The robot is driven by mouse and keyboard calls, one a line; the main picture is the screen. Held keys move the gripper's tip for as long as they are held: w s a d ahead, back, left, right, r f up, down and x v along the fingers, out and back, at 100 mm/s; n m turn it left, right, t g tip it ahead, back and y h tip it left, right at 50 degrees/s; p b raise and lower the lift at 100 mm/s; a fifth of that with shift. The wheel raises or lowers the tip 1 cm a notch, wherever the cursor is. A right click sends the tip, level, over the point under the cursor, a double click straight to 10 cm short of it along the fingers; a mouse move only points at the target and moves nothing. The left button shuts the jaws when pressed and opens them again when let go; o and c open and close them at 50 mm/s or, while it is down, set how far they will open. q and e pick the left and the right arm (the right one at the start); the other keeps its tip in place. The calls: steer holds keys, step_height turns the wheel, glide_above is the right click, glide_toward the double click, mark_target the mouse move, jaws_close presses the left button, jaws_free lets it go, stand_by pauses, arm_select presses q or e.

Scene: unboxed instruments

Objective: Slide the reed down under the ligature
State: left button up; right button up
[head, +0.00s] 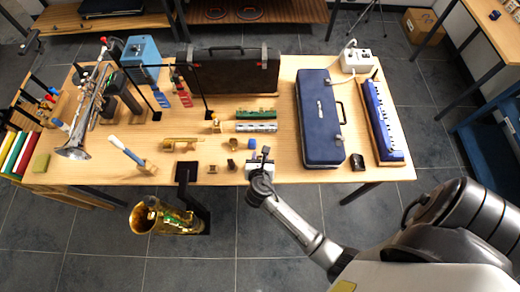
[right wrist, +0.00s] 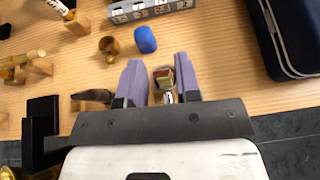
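My right gripper (head: 262,160) is over the front edge of the wooden table. In the right wrist view its two purple fingers (right wrist: 158,75) stand apart. A small piece (right wrist: 162,78) with a dark reddish top, gold sides and a silvery lower end shows between them; I cannot tell whether the fingers touch it, or whether it is the ligature. A dark tapered piece (right wrist: 92,96), possibly a mouthpiece, lies on a small wooden block left of the fingers. I cannot pick out the reed for certain. My left gripper is not in view.
A blue block (right wrist: 145,39) and a small brass cup (right wrist: 109,46) stand just beyond the fingers. A blue case (head: 318,118) lies to the right. A brass saxophone (head: 165,218) hangs at the front on a black stand. Bare tabletop lies between the gripper and blue case.

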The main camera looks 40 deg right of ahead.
steer(key=shift+o, duration=1.1)
steer(key=p+v, duration=0.5)
steer(key=v, duration=0.2)
steer(key=shift+a+r, duration=0.15)
steer(key=shift+a, duration=0.05)
steer(key=shift+s, duration=0.1)
